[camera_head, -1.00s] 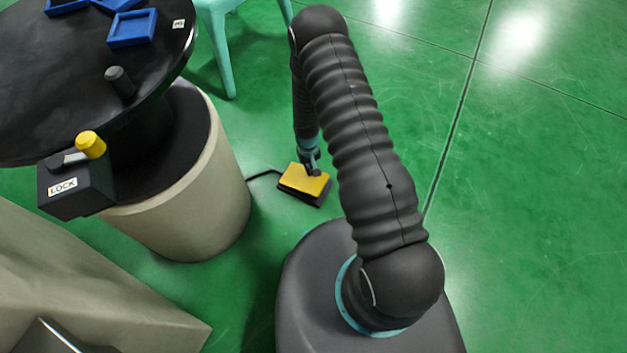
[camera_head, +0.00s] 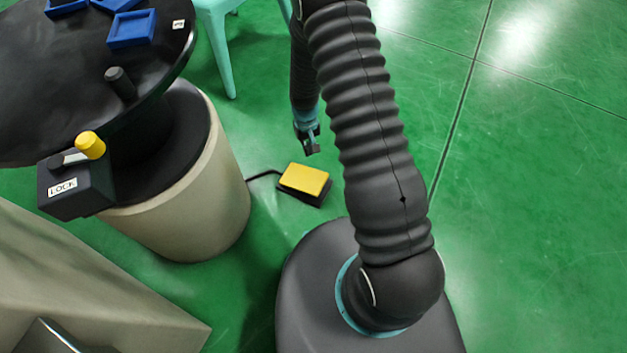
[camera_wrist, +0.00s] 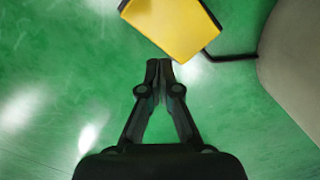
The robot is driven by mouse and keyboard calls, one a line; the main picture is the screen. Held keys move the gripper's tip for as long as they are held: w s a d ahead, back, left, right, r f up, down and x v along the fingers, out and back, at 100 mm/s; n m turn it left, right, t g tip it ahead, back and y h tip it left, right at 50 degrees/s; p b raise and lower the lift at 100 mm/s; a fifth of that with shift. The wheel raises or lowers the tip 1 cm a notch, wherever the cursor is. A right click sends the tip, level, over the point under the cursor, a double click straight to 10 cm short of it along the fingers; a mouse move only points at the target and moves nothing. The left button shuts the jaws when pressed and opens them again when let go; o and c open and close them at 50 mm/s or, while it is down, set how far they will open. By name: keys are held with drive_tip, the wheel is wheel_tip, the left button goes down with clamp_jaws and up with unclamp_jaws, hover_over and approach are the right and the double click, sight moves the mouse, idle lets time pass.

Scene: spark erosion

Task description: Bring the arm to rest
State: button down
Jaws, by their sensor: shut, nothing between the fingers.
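My gripper (camera_head: 312,150) hangs from my arm, its fingers pointing down, in the head view. It is above the green floor, just beyond the yellow pedal. In the wrist view my gripper (camera_wrist: 159,66) has its two fingertips together with nothing between them. My arm rises from my base and bends over at the top, where the head view cuts it off. The yellow foot pedal (camera_head: 304,179) lies on the floor, apart from the fingers in both views. It also shows at the top of the wrist view (camera_wrist: 172,22).
A black round table (camera_head: 60,110) with several blue trays (camera_head: 132,28) stands at left on a beige pedestal (camera_head: 190,215). A box marked LOCK (camera_head: 75,190) with a yellow knob (camera_head: 90,145) sits at its edge. A teal stool (camera_head: 218,45) stands behind. Floor at right is clear.

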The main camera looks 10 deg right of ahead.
idle(0.8)
drive_tip(key=s+g, duration=0.2)
drive_tip(key=s, duration=0.3)
drive_tip(key=s+d+r+t, duration=0.1)
drive_tip(key=s+r+t, duration=0.2)
drive_tip(key=r, duration=1.3)
drive_tip(key=s+d+r+m+t, duration=0.1)
drive_tip(key=s+d+r+t, duration=0.1)
drive_tip(key=s+r, duration=0.8)
drive_tip(key=s+d+r+t+p, duration=0.1)
drive_tip(key=s+r, duration=0.5)
drive_tip(key=r, duration=1.6)
drive_tip(key=d+t, duration=0.1)
drive_tip(key=t, duration=0.1)
drive_tip(key=shift+s+d+t, duration=0.25)
drive_tip(key=shift+t, duration=0.15)
drive_tip(key=shift+f, duration=0.1)
